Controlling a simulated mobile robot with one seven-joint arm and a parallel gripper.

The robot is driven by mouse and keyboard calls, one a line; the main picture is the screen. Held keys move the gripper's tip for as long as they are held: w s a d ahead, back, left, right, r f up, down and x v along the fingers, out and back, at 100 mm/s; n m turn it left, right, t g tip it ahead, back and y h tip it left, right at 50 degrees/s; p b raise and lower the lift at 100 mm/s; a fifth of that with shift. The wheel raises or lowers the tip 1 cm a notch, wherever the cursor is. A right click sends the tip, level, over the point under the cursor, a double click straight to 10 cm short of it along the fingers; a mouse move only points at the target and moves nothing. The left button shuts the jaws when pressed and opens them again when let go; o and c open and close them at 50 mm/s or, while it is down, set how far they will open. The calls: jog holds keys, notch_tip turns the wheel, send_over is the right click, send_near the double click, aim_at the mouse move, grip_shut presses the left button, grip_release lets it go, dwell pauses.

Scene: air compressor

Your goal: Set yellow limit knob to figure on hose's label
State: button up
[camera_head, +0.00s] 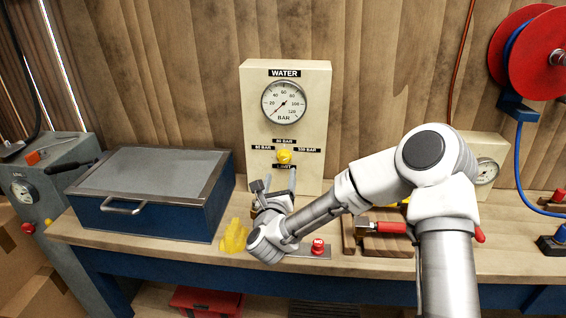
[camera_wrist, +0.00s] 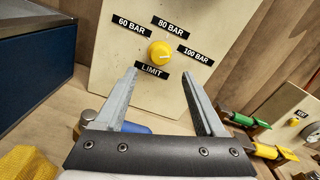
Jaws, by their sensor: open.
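The yellow limit knob (camera_head: 284,157) is on the lower front of a cream panel (camera_head: 313,165) under the WATER gauge (camera_head: 284,101). In the wrist view the knob (camera_wrist: 160,53) has 60 BAR, 80 BAR and 100 BAR labels around it and LIMIT below; a short pale mark shows on its face, but I cannot tell exactly which figure it points to. My gripper (camera_head: 278,185) is open and empty, just below and in front of the knob. Its fingers (camera_wrist: 160,85) point at the panel, apart from the knob. I cannot make out a hose label.
A blue hose (camera_head: 519,150) hangs from a red reel (camera_head: 540,52) at the right. A blue box (camera_head: 150,195) stands left of the panel. A yellow cloth-like item (camera_head: 235,237) and a red button (camera_head: 318,246) are on the bench. Red- and yellow-handled items lie to the right.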

aim_at(283, 160)
jog(key=w, duration=0.8)
jog(key=shift+d, duration=0.1)
grip_shut()
